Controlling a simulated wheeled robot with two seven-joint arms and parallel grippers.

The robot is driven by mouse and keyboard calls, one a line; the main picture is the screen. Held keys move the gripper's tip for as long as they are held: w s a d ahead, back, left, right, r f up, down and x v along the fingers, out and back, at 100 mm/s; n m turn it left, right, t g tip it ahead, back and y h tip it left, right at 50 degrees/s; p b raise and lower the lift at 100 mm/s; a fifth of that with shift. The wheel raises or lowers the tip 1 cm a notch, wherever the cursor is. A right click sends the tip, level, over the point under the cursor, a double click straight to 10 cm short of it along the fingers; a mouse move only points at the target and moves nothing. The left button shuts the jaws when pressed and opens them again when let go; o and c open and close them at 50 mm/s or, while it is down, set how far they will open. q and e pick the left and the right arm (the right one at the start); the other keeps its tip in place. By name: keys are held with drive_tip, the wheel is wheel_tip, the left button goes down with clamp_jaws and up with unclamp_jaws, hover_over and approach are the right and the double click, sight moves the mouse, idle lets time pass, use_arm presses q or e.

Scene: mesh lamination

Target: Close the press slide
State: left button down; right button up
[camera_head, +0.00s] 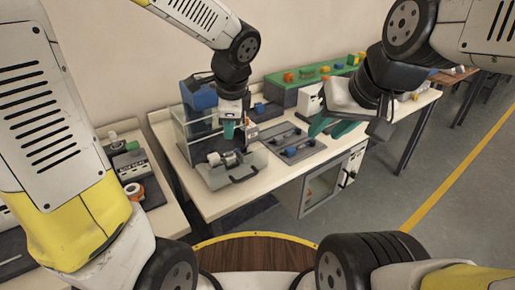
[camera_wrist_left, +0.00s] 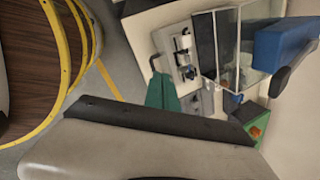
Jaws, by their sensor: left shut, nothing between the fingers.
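The press (camera_head: 201,95) stands at the left end of the white workbench, with a blue top and a clear-walled housing. Its slide (camera_head: 216,178), a grey plate with a dark front handle (camera_head: 245,174), sticks out in front of the housing and carries a metal fixture (camera_head: 224,157). In the left wrist view, the slide (camera_wrist_left: 168,66) and its handle (camera_wrist_left: 153,62) lie beyond the green fingertips. My left gripper (camera_head: 228,131) is shut and empty, pointing down above the fixture. My right gripper (camera_head: 333,126) is open and empty above the bench, right of the slide.
Grey trays (camera_head: 283,138) with small parts lie right of the slide. A second bench (camera_head: 164,215) on the left holds an orange roll (camera_head: 133,190). Open floor lies to the right.

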use_arm(q)
drive_tip(key=w+d+f+m+y, duration=0.1)
drive_tip(key=w+d+f+m, duration=0.4)
drive_tip(key=d+f+m, duration=0.65)
drive_tip(key=x, duration=0.9)
drive_tip(key=shift+w+d, duration=0.1)
drive_tip(key=shift+w, duration=0.1)
drive_tip(key=shift+w+a+f, duration=0.1)
drive_tip(key=shift+w+a, duration=0.25)
drive_tip(key=shift+w, duration=0.2)
drive_tip(key=shift+w+a, duration=0.35)
drive_tip(key=shift+w, duration=0.2)
drive_tip(key=shift+w+a, duration=0.4)
drive_tip(key=shift+w, duration=0.25)
drive_tip(key=shift+w+a, duration=0.1)
